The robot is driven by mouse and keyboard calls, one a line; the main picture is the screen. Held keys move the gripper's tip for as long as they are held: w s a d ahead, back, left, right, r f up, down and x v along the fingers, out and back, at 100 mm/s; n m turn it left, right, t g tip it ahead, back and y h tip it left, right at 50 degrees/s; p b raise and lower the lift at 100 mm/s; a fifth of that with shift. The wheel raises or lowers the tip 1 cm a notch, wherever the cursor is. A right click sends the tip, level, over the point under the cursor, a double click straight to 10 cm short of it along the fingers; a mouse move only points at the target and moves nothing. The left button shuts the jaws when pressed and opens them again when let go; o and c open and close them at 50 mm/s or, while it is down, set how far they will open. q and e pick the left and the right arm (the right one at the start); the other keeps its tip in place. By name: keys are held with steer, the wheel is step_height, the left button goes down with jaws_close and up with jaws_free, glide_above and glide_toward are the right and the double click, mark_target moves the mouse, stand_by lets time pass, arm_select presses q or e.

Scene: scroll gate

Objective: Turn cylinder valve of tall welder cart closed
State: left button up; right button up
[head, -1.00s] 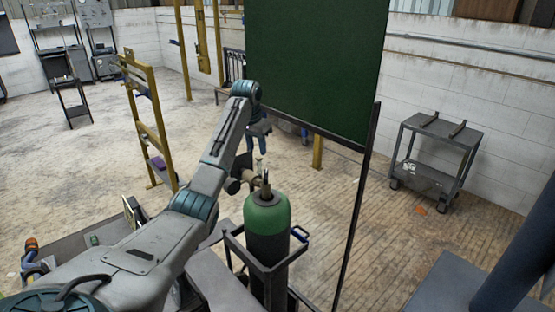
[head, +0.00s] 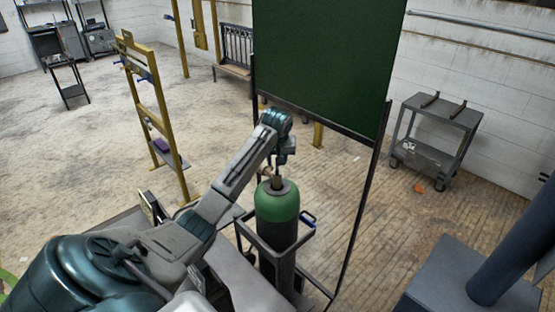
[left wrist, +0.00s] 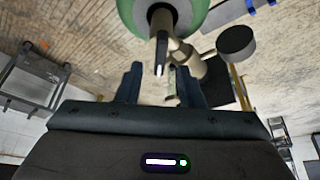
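The green-topped gas cylinder (head: 277,203) stands upright in the dark cart frame (head: 250,240), near the middle of the head view. Its brass valve (head: 274,180) is on top, partly hidden by my left arm. In the left wrist view the valve (left wrist: 163,35) rises from the green shoulder (left wrist: 190,12), with a dark round knob (left wrist: 236,40) on its side. My left gripper (left wrist: 161,88) is open, its two fingers apart near the valve's end; whether they touch it I cannot tell. In the head view the left gripper (head: 282,153) hangs just above the cylinder. My right gripper is not visible.
A dark green welding screen (head: 325,60) on a thin frame stands close behind and right of the cylinder. A grey two-shelf cart (head: 440,112) is at the back right. A yellow rack (head: 150,105) stands to the left. Floor between them is open.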

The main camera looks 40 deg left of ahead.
mark_target(277, 168)
arm_select(q)
steer(key=p+x, duration=0.1)
steer(key=x, duration=0.2)
steer(key=shift+w+f, duration=0.1)
steer(key=shift+f, duration=0.1)
steer(key=shift+a+f, duration=0.1)
jaws_close()
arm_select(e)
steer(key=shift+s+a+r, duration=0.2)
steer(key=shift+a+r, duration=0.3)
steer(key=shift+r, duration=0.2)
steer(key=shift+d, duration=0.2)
